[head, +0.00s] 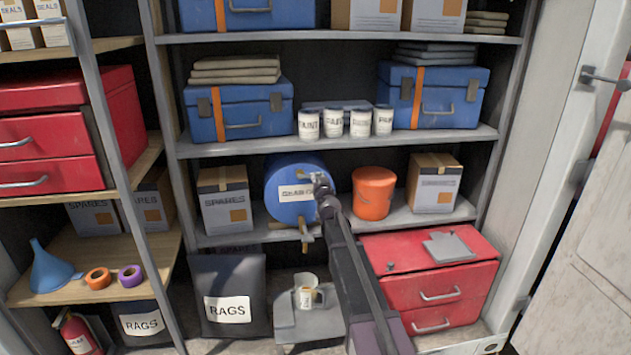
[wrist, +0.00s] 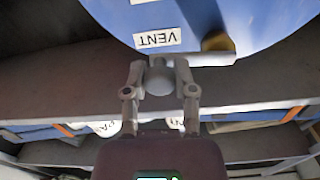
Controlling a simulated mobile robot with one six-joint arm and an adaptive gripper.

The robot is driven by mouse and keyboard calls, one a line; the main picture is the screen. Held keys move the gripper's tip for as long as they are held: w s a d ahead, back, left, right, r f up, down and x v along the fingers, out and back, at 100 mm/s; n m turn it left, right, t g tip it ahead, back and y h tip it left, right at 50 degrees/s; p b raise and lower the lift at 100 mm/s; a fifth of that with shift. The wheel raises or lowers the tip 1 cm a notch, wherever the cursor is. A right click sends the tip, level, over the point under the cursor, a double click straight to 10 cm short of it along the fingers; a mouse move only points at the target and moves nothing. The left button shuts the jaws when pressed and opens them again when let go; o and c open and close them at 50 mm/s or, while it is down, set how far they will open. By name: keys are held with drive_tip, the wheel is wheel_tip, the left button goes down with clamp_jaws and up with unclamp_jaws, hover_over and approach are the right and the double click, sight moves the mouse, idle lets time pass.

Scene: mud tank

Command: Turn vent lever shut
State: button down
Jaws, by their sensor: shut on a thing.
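A blue drum (head: 284,210) lies on its side on the lower shelf, its round end facing out, with a pale label across it. In the wrist view the drum (wrist: 262,18) carries a label (wrist: 158,39) reading VENT. Beside that label is a brass fitting (wrist: 217,43) with a grey vent lever (wrist: 215,59) across it. My gripper (wrist: 159,72) is shut on the rounded grey end of the lever, one finger on each side. In the head view my gripper (head: 318,181) is at the upper part of the drum's face and partly covers it.
A brass tap (head: 304,236) sticks out low on the drum, above a pale jug (head: 306,288). An orange tub (head: 373,193) stands close right of my arm. A spares box (head: 225,202) stands left of the drum. A red drawer chest (head: 440,275) is below right.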

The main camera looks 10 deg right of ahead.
drive_tip(key=shift+r+n, duration=0.35)
drive_tip(key=shift+n, duration=0.25)
drive_tip(key=shift+c, duration=2.2)
unclamp_jaws()
drive_tip(key=s, duration=1.2)
